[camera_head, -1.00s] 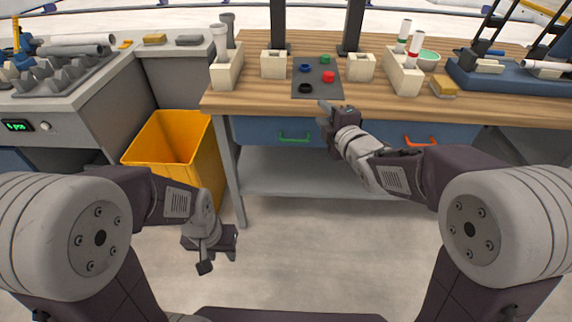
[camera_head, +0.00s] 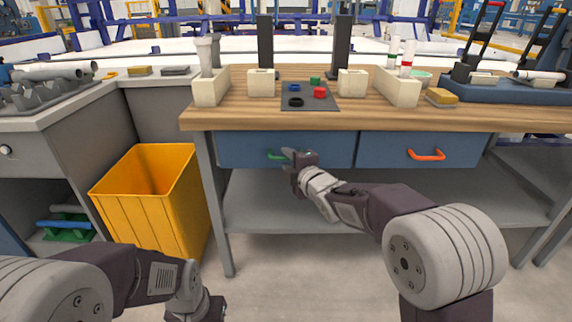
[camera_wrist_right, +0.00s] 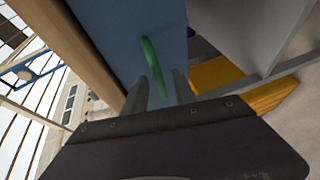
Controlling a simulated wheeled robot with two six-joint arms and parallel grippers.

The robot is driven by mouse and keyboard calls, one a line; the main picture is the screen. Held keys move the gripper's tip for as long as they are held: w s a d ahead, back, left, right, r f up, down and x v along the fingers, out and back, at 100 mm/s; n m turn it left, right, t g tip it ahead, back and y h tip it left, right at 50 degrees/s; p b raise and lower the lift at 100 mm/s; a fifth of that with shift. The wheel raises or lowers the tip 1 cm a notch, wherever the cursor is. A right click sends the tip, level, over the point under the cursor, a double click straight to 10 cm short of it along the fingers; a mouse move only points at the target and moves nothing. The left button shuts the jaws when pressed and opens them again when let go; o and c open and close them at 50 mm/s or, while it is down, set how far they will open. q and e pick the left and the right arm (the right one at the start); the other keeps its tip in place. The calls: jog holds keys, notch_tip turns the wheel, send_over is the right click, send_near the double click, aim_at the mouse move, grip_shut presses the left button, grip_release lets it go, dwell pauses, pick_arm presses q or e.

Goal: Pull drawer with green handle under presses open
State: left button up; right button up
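The blue drawer with the green handle (camera_head: 235,150) is under the worktop below the two presses; its front looks flush with the drawer beside it. The green handle (camera_head: 277,154) is partly covered by my right gripper (camera_head: 290,156) in the head view. In the right wrist view, my right gripper (camera_wrist_right: 160,90) is open, its two fingers apart on either side of the lower end of the green handle (camera_wrist_right: 153,62). I cannot tell whether they touch it. My left gripper (camera_head: 212,308) hangs low at the bottom edge, partly cut off; its fingers are not clear.
A second blue drawer with an orange handle (camera_head: 426,155) is to the right. A yellow bin (camera_head: 150,205) stands left of the table leg. The black press columns (camera_head: 265,42) and cream holders stand on the wooden worktop (camera_head: 430,117). A grey shelf (camera_head: 270,205) lies below.

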jog(key=shift+x, duration=0.8)
grip_shut()
dwell(0.9)
